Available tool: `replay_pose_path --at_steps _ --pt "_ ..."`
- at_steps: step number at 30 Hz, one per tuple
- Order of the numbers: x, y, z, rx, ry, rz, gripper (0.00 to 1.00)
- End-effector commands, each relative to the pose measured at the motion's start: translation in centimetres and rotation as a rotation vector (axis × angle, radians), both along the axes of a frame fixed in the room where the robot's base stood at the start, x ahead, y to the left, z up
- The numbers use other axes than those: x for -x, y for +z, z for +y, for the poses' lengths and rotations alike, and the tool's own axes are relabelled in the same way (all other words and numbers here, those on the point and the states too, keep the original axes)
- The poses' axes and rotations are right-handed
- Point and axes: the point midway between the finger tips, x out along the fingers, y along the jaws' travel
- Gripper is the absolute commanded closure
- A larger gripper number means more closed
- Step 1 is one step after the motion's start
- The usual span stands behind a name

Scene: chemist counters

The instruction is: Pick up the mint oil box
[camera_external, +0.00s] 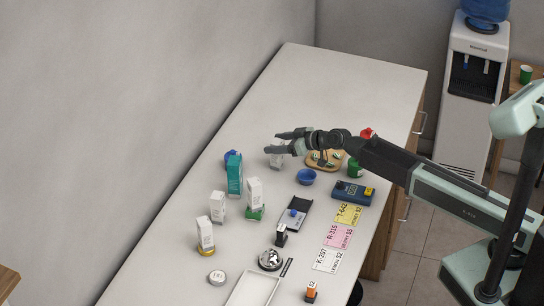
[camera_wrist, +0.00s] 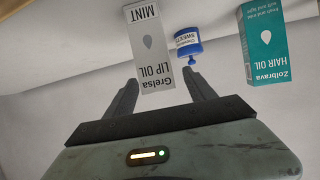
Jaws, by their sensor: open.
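The mint oil box (camera_wrist: 150,52) is a pale grey carton marked "Grelsa LIP OIL MINT", its text upside down in the wrist view. Its near end shows between the two fingers of my gripper (camera_wrist: 161,77), which are apart with nothing gripped. In the external view my gripper (camera_external: 274,143) reaches over the counter from the right. The pale box (camera_external: 276,159) stands upright at its fingers, partly hidden by them. Whether any finger touches the box cannot be told.
A blue sweets container (camera_wrist: 188,45) is close to the box, beside the right finger. A teal hair oil box (camera_wrist: 265,42) stands farther right. The counter's far end (camera_external: 345,85) is clear.

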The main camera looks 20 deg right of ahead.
Motion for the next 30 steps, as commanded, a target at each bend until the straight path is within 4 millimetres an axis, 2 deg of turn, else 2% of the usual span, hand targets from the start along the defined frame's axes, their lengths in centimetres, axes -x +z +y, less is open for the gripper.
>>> replay_pose_path --at_steps 1,4,11,15,18,26,30 --pt "-1.1 -1.0 0.6 0.0 0.0 0.0 0.36" --pt "-2.1 -1.4 1.5 0.0 0.0 0.0 0.36" --pt "-2.1 -1.2 1.6 0.0 -0.001 0.0 0.36" --pt "-2.1 -1.2 1.6 0.0 -0.001 0.0 0.75" --pt "-2.1 -1.2 1.6 0.0 -0.001 0.0 1.0" --pt "-2.1 -1.1 1.6 0.0 -0.001 0.0 1.0" --pt "-2.1 -0.2 1.6 0.0 -0.001 0.0 1.0"
